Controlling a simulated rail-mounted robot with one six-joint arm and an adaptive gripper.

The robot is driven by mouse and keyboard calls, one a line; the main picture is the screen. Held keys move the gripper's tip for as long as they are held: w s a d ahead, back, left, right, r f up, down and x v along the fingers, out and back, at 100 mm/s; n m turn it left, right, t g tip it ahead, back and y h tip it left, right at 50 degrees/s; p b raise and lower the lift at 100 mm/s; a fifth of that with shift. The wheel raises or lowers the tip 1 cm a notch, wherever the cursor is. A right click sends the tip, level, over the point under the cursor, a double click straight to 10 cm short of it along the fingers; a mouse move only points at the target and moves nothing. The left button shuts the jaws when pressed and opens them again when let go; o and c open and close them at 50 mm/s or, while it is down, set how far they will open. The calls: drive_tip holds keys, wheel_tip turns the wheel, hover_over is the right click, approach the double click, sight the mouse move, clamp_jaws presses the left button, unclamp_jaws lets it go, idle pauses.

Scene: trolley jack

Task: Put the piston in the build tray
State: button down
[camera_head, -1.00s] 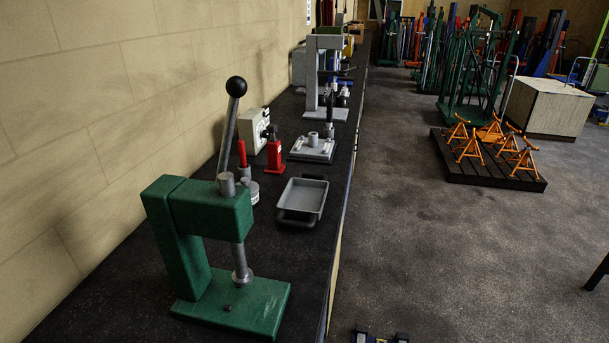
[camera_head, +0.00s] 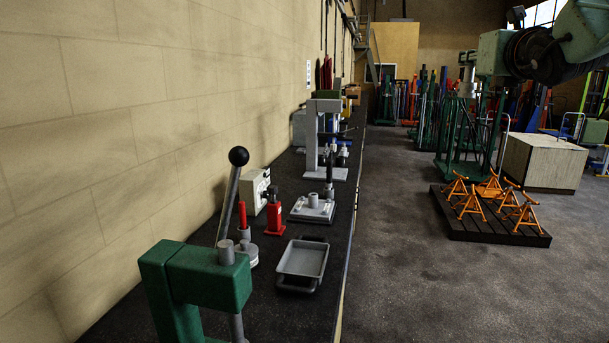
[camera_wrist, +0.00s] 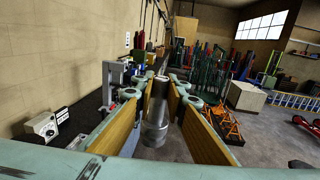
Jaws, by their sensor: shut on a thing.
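The piston (camera_wrist: 156,118) is a grey metal cylinder with a wider lower end. It stands between the wood-faced jaws of my gripper (camera_wrist: 163,97) in the wrist view, and the gripper is shut on it. The jaws partly frame it, and no support shows directly under it. The build tray (camera_head: 302,259) is a shallow grey tray with handles on the dark bench in the head view. It looks empty. My arm shows at the upper right of the head view, far from the tray.
A green lever press (camera_head: 195,275) stands in front of the tray. A red bottle jack (camera_head: 274,218) and a grey base plate with a boss (camera_head: 313,208) stand behind it. Orange axle stands (camera_head: 471,203) sit on a dark pallet (camera_head: 492,234).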

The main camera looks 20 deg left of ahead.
drive_tip(key=w+a+f+n+g+y, duration=0.1)
drive_tip(key=a+f+n+y, duration=0.3)
drive_tip(key=f, duration=0.6)
drive_tip(key=w+a+f+g+y, duration=0.1)
drive_tip(key=w+a+f+g, duration=0.1)
drive_tip(key=a+f, duration=0.65)
drive_tip(key=w+a+f+n+g+y, duration=0.1)
drive_tip(key=a+f+y, duration=0.2)
drive_tip(key=f, duration=0.8)
drive_tip(key=s+a+f+n+g+y, duration=0.1)
drive_tip(key=s+a+f, duration=0.3)
drive_tip(key=f, duration=0.4)
drive_tip(key=s+a+f+n+g+y, duration=0.2)
drive_tip(key=s+a+f+n+g, duration=0.1)
drive_tip(key=s+f, duration=0.3)
drive_tip(key=s+a+f+n+g+y, duration=0.1)
drive_tip(key=s+a+f, duration=0.4)
drive_tip(key=f, duration=0.6)
drive_tip(key=shift+s+a+n+g+y+p, duration=0.2)
drive_tip(key=shift+a+n+g+y+p, duration=0.3)
drive_tip(key=shift+g, duration=0.6)
drive_tip(key=shift+d+f, duration=0.1)
drive_tip(key=f+x, duration=0.1)
drive_tip(key=x, duration=1.3)
drive_tip(key=shift+s+a+f+b, duration=0.3)
drive_tip(key=shift+a+b, duration=0.1)
drive_tip(key=shift+a, duration=0.05)
